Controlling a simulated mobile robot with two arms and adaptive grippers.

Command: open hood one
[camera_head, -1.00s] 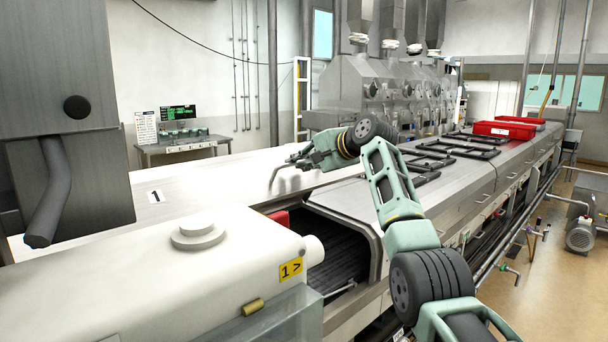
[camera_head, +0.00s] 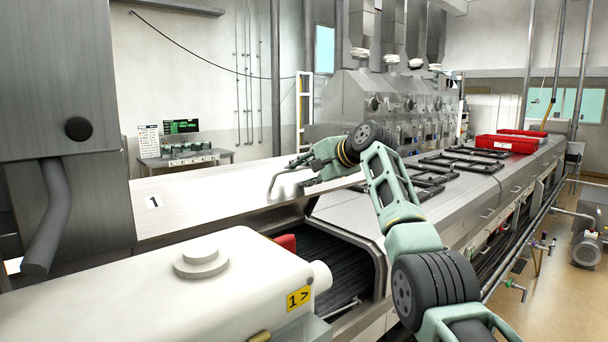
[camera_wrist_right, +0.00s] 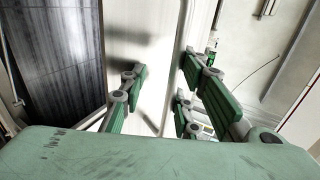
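Hood one is the long, pale panel marked "1" (camera_head: 190,203) over the dryer. Its near edge stands above a dark opening, so it looks partly raised. A thin, bent grey handle (camera_head: 273,184) shows at its right part. My right gripper (camera_head: 298,165) is at the panel's right end, by this handle. In the right wrist view the green fingers (camera_wrist_right: 165,92) are spread apart over the pale panel (camera_wrist_right: 150,45), with no object clearly clamped. Whether they touch the panel or handle is unclear. My left gripper is out of view.
A white machine housing (camera_head: 220,285) marked "1 >" stands in front. Grey dryer covers with black frames (camera_head: 440,165) and a red box (camera_head: 507,145) lie to the right. A dark ribbed bed (camera_head: 325,265) shows under the hood. Open floor is at far right.

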